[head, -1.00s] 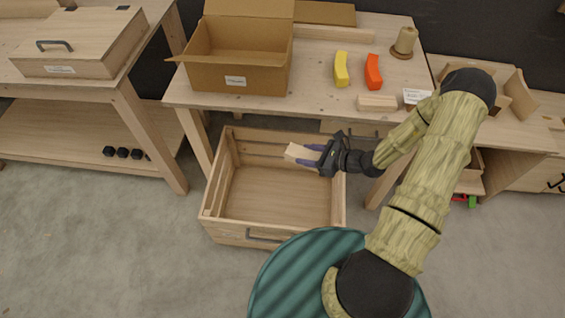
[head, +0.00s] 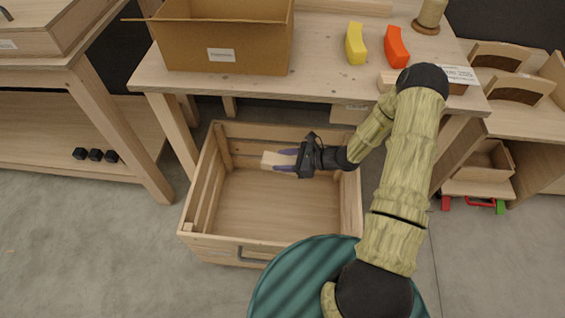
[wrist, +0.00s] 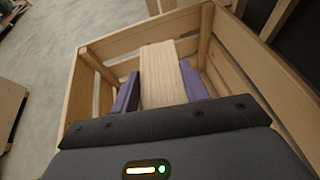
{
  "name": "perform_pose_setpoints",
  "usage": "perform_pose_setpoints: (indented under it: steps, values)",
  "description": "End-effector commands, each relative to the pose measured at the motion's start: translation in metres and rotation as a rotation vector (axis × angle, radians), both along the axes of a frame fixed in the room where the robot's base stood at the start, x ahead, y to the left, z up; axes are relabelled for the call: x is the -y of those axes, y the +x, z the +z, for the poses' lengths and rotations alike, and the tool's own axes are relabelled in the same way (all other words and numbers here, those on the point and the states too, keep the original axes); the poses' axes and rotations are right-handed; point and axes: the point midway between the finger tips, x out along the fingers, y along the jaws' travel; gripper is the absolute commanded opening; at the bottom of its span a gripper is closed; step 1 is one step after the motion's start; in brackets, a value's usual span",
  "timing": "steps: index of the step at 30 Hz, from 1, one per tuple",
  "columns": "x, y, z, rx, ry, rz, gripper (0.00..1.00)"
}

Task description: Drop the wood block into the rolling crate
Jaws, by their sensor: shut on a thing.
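The wood block (head: 272,158) is pale and rectangular, held between the purple fingers of my gripper (head: 285,161). In the wrist view, the block (wrist: 162,72) sits between the two purple fingers (wrist: 160,88) and points away from the palm. The rolling crate (head: 208,253) is an open slatted wooden box on the floor in front of the workbench. My gripper and the block are over the crate's opening, toward its back part. The crate's slatted walls also show around the block in the wrist view (wrist: 120,40). The exact height above the crate floor is hard to tell.
The workbench (head: 330,88) stands right behind the crate, with a cardboard box (head: 225,40), a yellow piece (head: 356,44) and an orange piece (head: 396,47) on top. A second bench is at left. The crate's floor looks empty. Concrete floor is clear at left.

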Motion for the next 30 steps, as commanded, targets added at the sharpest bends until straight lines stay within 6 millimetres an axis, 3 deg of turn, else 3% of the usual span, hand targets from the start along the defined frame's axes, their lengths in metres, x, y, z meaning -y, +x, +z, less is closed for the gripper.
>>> perform_pose_setpoints:
  steps: [1, 16, 30]
  values:
    - [-0.001, 0.0, -0.007, 0.001, 0.001, 0.004, 0.2]
    - [-0.002, 0.001, -0.011, 0.0, 0.001, 0.005, 0.2]
    - [-0.002, 0.001, -0.06, 0.001, 0.001, 0.006, 0.2]
